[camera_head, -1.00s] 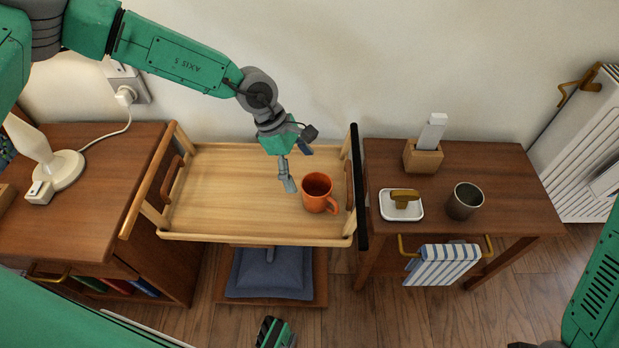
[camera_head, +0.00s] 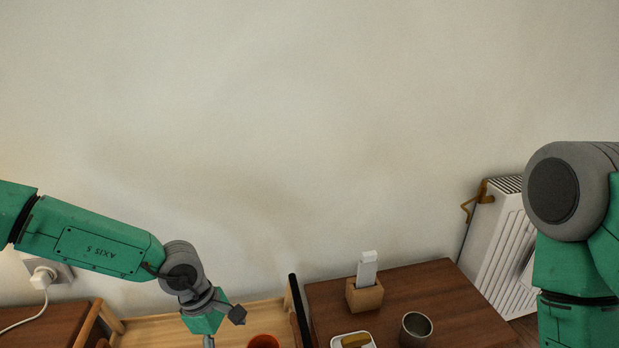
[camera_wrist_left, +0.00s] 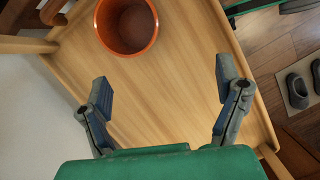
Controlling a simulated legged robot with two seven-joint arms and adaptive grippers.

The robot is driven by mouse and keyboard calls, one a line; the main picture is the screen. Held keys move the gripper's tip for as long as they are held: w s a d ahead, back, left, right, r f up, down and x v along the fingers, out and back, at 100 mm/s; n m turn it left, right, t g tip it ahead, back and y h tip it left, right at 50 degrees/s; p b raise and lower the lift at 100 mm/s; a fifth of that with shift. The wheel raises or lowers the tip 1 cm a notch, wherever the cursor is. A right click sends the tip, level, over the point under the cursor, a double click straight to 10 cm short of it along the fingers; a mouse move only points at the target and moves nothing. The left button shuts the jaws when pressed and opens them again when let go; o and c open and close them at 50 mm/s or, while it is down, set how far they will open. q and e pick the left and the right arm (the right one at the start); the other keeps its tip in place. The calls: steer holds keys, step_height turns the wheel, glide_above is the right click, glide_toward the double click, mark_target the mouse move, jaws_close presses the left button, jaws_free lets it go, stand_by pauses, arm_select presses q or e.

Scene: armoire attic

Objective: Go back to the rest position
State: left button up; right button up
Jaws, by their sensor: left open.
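My left arm comes in from the left in the head view, and its gripper hangs over the wooden tray (camera_head: 150,332), with the fingertips cut off by the bottom edge. In the left wrist view my left gripper (camera_wrist_left: 165,92) is open, its two fingers wide apart and nothing between them. Only the mug's rim (camera_head: 263,341) shows in the head view. My right arm stands at the right edge of the head view; its gripper is out of view.
A brown side table (camera_head: 440,290) holds a wooden block holder (camera_head: 365,294), a metal cup (camera_head: 416,328) and a white dish (camera_head: 351,341). The wall above is bare. Grey shoes (camera_wrist_left: 298,88) lie on the floor.

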arm_select(q)
steer(key=s+f+m+y, duration=0.1)
steer(key=s, duration=0.1)
steer(key=s+a+f+m+y+p, duration=0.1)
steer(key=s, duration=0.1)
steer(key=s+f+m, duration=0.1)
steer(key=s, duration=0.1)
steer(key=shift+s+a+f+m+y, duration=0.1)
steer(key=shift+s+a+m+y, duration=0.1)
steer(key=shift+m+y, duration=0.15)
steer(key=s+m, duration=0.1)
steer(key=s+a+f+m+y+p, duration=0.1)
steer(key=s, duration=0.1)
steer(key=s+a+m+t+p, duration=0.1)
steer(key=s+m, duration=0.1)
steer(key=shift+s+a+f+y, duration=0.15)
steer(key=shift+s+f+y, duration=0.05)
steer(key=shift+y, duration=0.15)
steer(key=s+a+r+m+p, duration=0.1)
steer(key=s+a+r+m, duration=0.1)
steer(key=s+m, duration=0.2)
steer(key=s+a+r+m+h+p, duration=0.1)
steer(key=s+m, duration=0.4)
steer(key=s, duration=0.5)
steer(key=shift+s+a+r+p, duration=0.15)
steer(key=shift+a+r+p, duration=0.6)
steer(key=shift+a, duration=0.4)
